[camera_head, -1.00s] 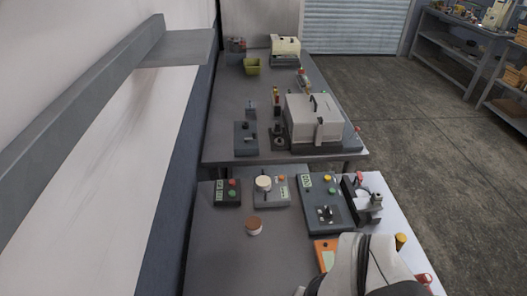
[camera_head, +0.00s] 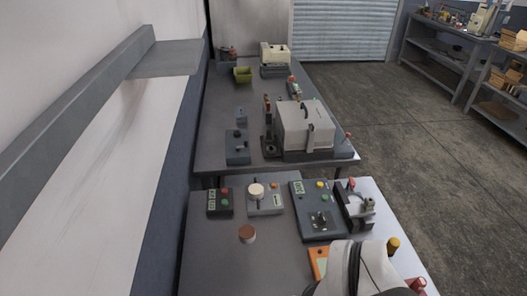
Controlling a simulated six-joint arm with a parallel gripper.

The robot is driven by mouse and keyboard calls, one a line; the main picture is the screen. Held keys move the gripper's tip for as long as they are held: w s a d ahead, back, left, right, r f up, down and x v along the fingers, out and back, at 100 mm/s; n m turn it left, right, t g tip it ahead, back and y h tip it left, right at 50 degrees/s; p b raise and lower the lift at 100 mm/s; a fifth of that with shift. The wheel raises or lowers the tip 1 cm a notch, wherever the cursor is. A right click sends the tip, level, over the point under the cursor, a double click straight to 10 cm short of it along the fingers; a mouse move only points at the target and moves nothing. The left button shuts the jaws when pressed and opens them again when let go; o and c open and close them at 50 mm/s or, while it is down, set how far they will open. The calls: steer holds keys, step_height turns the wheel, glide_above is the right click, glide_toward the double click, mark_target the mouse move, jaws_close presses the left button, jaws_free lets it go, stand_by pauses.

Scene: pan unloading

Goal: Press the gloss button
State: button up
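No label that reads "gloss" can be made out, so I cannot tell which button is the gloss button. On the near table, a small dark box (camera_head: 220,210) at the left has a green display, a red button and a green button. A light grey unit (camera_head: 268,208) beside it has a round cream disc and a small orange button. A larger dark panel (camera_head: 305,228) has a green display, a yellow button, a green button and a black square part. My white arm with dark cables covers the bottom right; my gripper's fingertips are not visible.
A clamp-like device (camera_head: 354,208), an orange device (camera_head: 317,262) and a yellow knob (camera_head: 393,243) are near my arm. The far table (camera_head: 222,110) holds a white lidded machine (camera_head: 298,130) and a green bin (camera_head: 242,75).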

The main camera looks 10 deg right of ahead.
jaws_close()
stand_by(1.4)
